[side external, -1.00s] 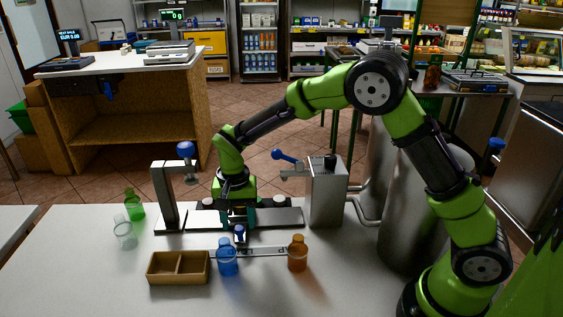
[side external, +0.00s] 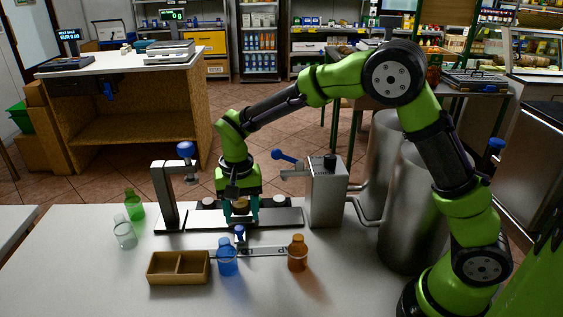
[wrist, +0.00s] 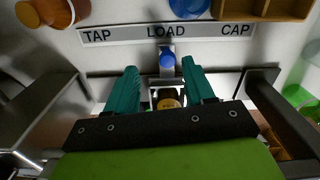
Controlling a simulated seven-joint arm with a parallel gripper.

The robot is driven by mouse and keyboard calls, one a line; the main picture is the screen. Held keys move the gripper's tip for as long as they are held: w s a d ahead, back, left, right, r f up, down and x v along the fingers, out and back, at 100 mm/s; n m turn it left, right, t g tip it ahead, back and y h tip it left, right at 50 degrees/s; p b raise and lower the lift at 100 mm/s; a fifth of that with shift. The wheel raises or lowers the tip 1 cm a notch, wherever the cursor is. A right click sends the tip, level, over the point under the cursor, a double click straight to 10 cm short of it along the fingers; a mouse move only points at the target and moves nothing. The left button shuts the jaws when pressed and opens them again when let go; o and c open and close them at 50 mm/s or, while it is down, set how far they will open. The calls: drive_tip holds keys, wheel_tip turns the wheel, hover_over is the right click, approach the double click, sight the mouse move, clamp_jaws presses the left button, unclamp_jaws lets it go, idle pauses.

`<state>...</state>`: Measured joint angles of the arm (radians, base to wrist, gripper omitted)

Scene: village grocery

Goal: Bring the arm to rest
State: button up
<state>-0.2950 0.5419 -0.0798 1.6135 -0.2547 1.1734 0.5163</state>
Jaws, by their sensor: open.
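My gripper (side external: 240,213) has teal fingers that point down over the metal rail of the bench fixture. In the wrist view my gripper (wrist: 161,75) has its fingers spread apart. A small dark thing with a yellowish top (wrist: 168,99) shows between and below the fingers, and in the side view a yellowish-brown thing (side external: 240,206) shows between them. I cannot tell whether the fingers touch it. A blue-knobbed lever (wrist: 167,61) stands just in front of the fingers, above the strip marked TAP, LOAD, CAP (wrist: 166,32).
On the white bench (side external: 90,285) stand a blue bottle (side external: 227,260), an orange bottle (side external: 298,256), a green bottle (side external: 134,205), a clear bottle (side external: 124,233) and a divided wooden tray (side external: 160,268). A press post (side external: 165,195) and metal dispenser (side external: 327,192) flank my gripper.

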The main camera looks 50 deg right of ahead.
drive_tip(key=s+d+r+n+t+y, duration=0.1)
drive_tip(key=s+d+r+t, duration=0.2)
drive_tip(key=s+r, duration=0.4)
drive_tip(key=s+d+r+n+t, duration=0.2)
drive_tip(key=s+d+r+t, duration=0.2)
drive_tip(key=s+r, duration=0.4)
drive_tip(key=s, duration=0.5)
drive_tip(key=shift+s+d+r+y, duration=0.25)
drive_tip(key=shift+s+d+y, duration=0.05)
drive_tip(key=shift+y, duration=0.1)
